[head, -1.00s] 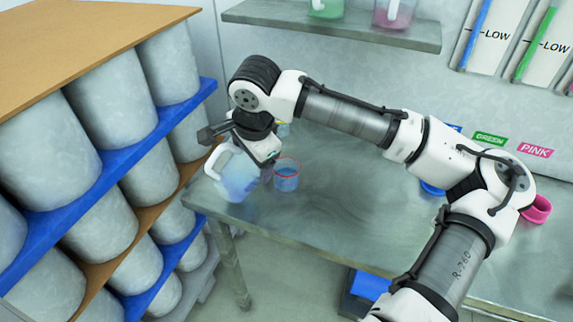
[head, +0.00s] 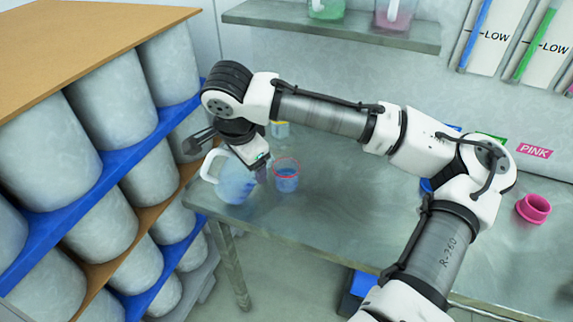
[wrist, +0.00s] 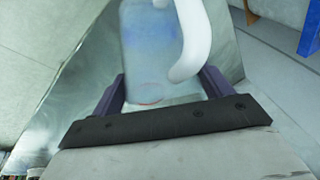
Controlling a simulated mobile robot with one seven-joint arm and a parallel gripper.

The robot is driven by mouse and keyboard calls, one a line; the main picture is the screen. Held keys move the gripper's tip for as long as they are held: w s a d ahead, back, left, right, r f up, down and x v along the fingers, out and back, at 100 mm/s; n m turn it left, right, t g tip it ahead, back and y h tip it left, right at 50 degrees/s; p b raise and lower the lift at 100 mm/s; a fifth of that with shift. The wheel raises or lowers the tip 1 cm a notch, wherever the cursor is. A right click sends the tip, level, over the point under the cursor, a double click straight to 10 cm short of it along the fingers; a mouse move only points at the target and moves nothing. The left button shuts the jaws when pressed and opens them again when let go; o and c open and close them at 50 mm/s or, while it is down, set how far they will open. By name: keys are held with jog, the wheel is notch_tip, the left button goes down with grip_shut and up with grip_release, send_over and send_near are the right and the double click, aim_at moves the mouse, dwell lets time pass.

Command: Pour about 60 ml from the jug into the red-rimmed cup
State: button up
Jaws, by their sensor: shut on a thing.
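The translucent jug (head: 236,184), with bluish contents and a white handle, is near the left end of the metal table. It looks close to upright. My gripper (head: 258,168) is shut on it; in the wrist view the jug (wrist: 147,45) sits between the two dark purple fingers (wrist: 160,90). The red-rimmed cup (head: 288,180) stands upright on the table just right of the jug, with blue liquid inside. A faint red ring shows at the jug's lower end in the wrist view. I cannot tell whether the jug's base touches the table.
A rack of grey drums (head: 110,80) stands close on the left. A pink cup (head: 533,208) stands far right. A shelf (head: 330,27) with jugs hangs above. The table's middle is mostly clear.

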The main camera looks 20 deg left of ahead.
aim_at(228, 166)
jog(key=shift+s+a+t+h, duration=0.5)
jog(key=shift+s+a+t, duration=0.1)
jog(key=shift+a, duration=0.15)
jog(key=shift+s+a+f+n+t+h+b, duration=0.2)
jog(key=shift+s+a+n+t+h+b, duration=0.1)
jog(key=shift+s+a+t+h+b, duration=0.4)
jog(key=shift+s+a+r+t+h, duration=0.1)
jog(key=shift+s+a+t+h, duration=0.3)
jog(key=shift+a+t+h, duration=0.15)
jog(key=shift+s+a+f+t+h, duration=0.45)
jog(key=shift+s+a+t+h, duration=0.05)
jog(key=shift+t+h, duration=0.15)
jog(key=shift+s+n, duration=0.1)
jog(key=shift+n, duration=0.2)
